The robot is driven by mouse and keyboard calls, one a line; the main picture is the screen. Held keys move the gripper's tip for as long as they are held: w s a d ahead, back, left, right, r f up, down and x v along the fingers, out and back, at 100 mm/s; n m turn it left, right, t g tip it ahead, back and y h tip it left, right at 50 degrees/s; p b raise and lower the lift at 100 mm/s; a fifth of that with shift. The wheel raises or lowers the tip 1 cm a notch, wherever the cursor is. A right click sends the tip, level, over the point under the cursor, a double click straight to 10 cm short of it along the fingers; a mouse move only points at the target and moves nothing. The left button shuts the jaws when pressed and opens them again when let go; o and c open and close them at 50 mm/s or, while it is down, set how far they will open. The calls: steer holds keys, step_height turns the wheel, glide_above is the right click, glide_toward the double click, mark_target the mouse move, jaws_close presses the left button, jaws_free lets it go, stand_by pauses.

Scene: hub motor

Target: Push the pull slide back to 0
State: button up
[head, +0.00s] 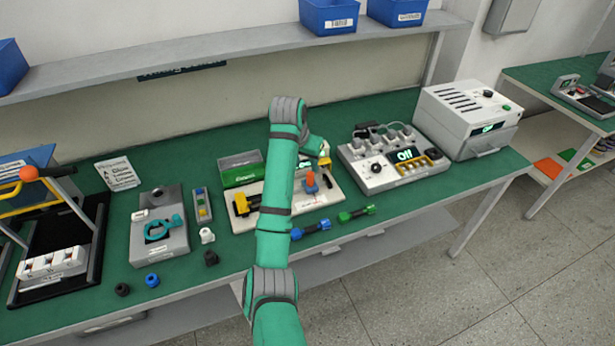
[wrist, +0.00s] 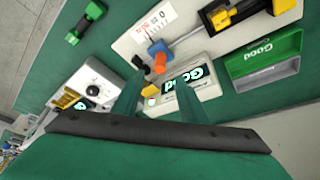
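The pull slide is a blue block with an orange handle (head: 311,182) on a white base board (head: 328,197). In the wrist view its orange handle (wrist: 160,63) and blue block (wrist: 157,48) sit at the end of a metal rod, beside a printed scale with a 0 (wrist: 152,22). The rod runs to a yellow and black clamp (wrist: 243,12). My gripper (wrist: 157,103) shows two teal fingers spread apart with nothing between them. The handle appears beyond the fingertips; I cannot tell how far. In the head view my arm covers the middle of the board and the fingers are unclear.
A green tray (head: 240,170) stands behind the board. A grey control box (head: 375,172) is to the right. Blue and green tools (head: 356,213) lie by the front edge.

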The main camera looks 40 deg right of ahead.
mark_target(310, 174)
steer(key=x, duration=1)
steer(key=shift+d+f, duration=0.1)
steer(key=shift+f, duration=0.1)
steer(key=shift+c, duration=0.6)
jaws_close()
